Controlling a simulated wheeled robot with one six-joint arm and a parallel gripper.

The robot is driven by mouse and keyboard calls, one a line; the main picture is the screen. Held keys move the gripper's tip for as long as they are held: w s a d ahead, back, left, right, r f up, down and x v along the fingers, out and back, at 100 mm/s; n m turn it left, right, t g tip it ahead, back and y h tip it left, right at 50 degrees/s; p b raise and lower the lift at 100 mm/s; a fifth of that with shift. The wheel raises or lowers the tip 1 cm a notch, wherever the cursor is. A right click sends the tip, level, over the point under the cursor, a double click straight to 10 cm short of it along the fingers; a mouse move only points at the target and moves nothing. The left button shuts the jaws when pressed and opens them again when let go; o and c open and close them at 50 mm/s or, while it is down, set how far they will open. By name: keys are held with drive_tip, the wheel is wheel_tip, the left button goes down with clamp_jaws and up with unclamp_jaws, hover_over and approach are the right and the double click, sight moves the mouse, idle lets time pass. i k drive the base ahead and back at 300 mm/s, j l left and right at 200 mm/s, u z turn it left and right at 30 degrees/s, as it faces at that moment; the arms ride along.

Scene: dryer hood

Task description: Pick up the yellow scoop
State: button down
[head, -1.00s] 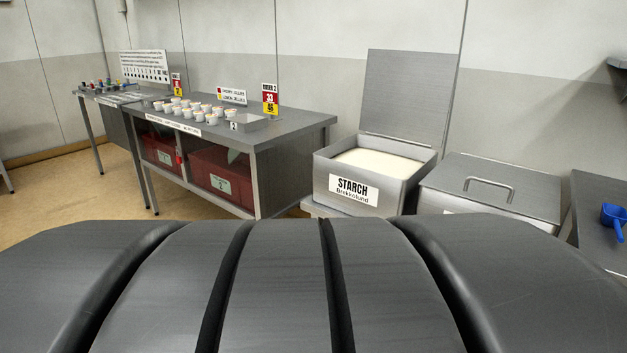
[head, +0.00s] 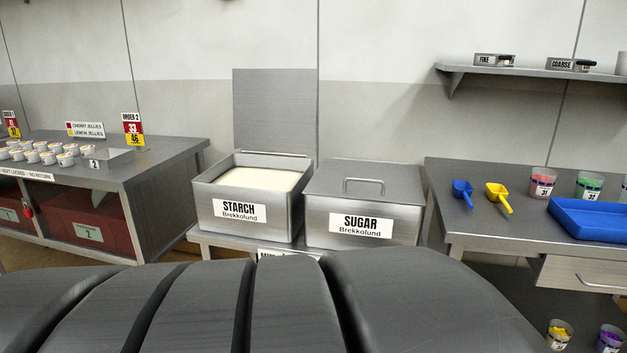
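The yellow scoop (head: 499,197) lies on the left part of the grey metal table (head: 470,225) at the right. A blue scoop (head: 463,192) lies just to its left, apart from it. The yellow scoop's handle points toward the front of the table. My gripper is not in view, and a dark part of my own body fills the bottom of the picture.
An open starch bin (head: 250,210) and a lidded sugar bin (head: 363,205) stand left of the table. A blue tray (head: 590,219) and cups (head: 541,182) are right of the scoops. A wall shelf (head: 520,78) hangs above. Another workbench (head: 150,170) stands left.

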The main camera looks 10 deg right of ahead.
sight(496, 192)
drive_tip(key=z, duration=1.5)
